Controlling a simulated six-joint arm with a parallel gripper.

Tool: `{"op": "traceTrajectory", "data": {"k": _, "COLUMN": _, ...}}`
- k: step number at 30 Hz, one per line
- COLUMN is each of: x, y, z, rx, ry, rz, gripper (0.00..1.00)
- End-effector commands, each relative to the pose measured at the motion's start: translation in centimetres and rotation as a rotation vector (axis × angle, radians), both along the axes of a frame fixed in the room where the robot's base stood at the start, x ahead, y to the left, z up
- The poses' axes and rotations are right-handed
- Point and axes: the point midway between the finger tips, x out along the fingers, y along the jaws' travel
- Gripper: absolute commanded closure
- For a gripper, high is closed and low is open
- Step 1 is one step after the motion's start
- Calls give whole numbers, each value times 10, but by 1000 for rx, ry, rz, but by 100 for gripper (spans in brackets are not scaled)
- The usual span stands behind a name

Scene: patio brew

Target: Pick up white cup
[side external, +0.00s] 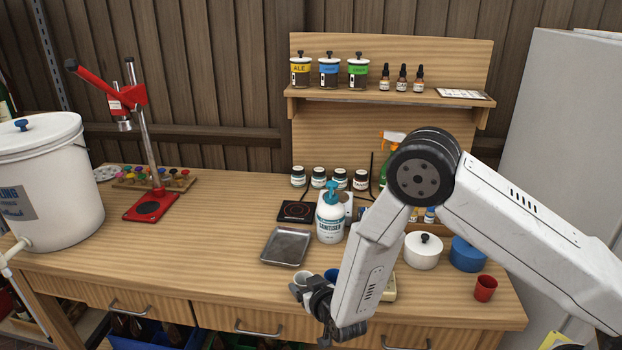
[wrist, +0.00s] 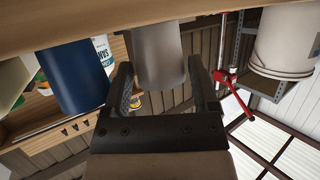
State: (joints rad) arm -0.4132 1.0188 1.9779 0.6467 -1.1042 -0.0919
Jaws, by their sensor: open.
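The white cup (side external: 302,281) stands near the front of the wooden bench in the side view, partly hidden by my gripper (side external: 316,298). In the wrist view, which looks upside down, the cup shows greyish (wrist: 160,52), with the bench at the top. My gripper (wrist: 160,72) is open, with one finger to each side of the cup's outline. I cannot tell how deep the cup sits between the fingers or whether they touch it. A blue cup (wrist: 72,75) stands close beside it; its top also shows in the side view (side external: 331,275), behind my gripper.
A metal tray (side external: 286,247) and a sanitiser bottle (side external: 330,222) stand behind the cup. A white pot (side external: 423,252), a blue pot (side external: 467,252) and a red cup (side external: 485,289) are to the right. The bench (side external: 200,260) is clear to the left.

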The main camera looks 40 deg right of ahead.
Motion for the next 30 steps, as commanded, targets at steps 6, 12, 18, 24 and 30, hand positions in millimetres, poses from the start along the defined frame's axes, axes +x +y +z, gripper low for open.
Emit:
{"op": "traceTrajectory", "data": {"k": 6, "x": 15, "y": -3, "z": -6, "rx": 0, "ry": 1, "rz": 1, "gripper": 24}}
{"op": "traceTrajectory", "data": {"k": 12, "x": 17, "y": -3, "z": -7, "rx": 0, "ry": 1, "rz": 2, "gripper": 24}}
{"op": "traceTrajectory", "data": {"k": 18, "x": 17, "y": -3, "z": -7, "rx": 0, "ry": 1, "rz": 1, "gripper": 24}}
{"op": "traceTrajectory", "data": {"k": 24, "x": 17, "y": -3, "z": -6, "rx": 0, "ry": 1, "rz": 1, "gripper": 40}}
{"op": "traceTrajectory", "data": {"k": 30, "x": 16, "y": -3, "z": -7, "rx": 0, "ry": 1, "rz": 1, "gripper": 88}}
